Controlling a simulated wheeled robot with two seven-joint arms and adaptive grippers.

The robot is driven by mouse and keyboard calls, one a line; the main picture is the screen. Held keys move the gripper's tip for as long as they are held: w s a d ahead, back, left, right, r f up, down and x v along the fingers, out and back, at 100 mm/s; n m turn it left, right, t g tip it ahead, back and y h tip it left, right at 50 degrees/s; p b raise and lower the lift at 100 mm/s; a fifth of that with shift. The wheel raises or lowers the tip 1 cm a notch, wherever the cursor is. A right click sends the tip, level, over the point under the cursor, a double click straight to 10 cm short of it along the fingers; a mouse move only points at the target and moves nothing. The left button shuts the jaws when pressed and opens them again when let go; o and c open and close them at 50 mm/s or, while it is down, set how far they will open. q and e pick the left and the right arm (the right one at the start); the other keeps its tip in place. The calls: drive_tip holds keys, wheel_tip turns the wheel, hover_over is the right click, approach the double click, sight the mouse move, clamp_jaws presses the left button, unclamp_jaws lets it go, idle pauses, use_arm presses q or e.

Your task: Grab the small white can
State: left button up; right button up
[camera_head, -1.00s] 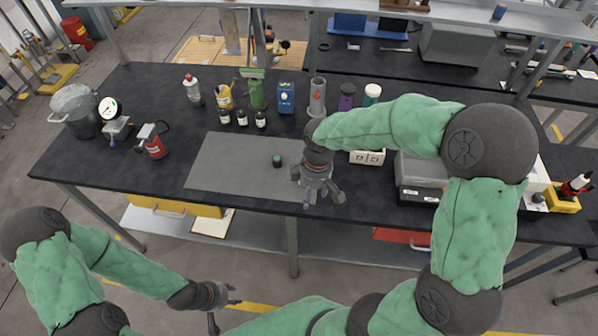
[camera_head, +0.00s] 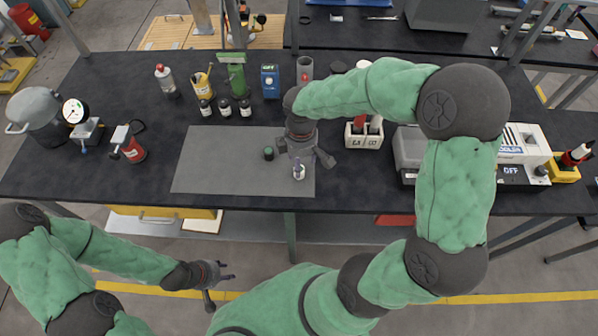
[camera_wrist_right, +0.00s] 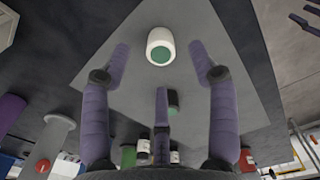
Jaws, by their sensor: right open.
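The small white can (camera_head: 299,173) stands on the grey mat (camera_head: 215,165), partly hidden by my right gripper in the head view. In the right wrist view it is a white can (camera_wrist_right: 160,38) with a green end. My right gripper (camera_head: 305,165) is open above the mat at the can. In the wrist view its spread purple fingers (camera_wrist_right: 160,55) lie on either side of the can, with visible gaps. I cannot tell the height gap. My left gripper (camera_head: 222,285) is open and empty in front of the table.
A small dark green cylinder (camera_head: 268,153) stands on the mat left of my right gripper. A white holder (camera_head: 363,136) and a grey machine (camera_head: 407,150) are to the right. The mat's left part is clear.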

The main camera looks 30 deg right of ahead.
wheel_tip(320, 180, down, 5)
drive_tip(key=shift+w+f+b, duration=0.1)
drive_tip(key=shift+w+b, duration=0.05)
drive_tip(key=shift+b, duration=0.75)
drive_tip(key=c, duration=1)
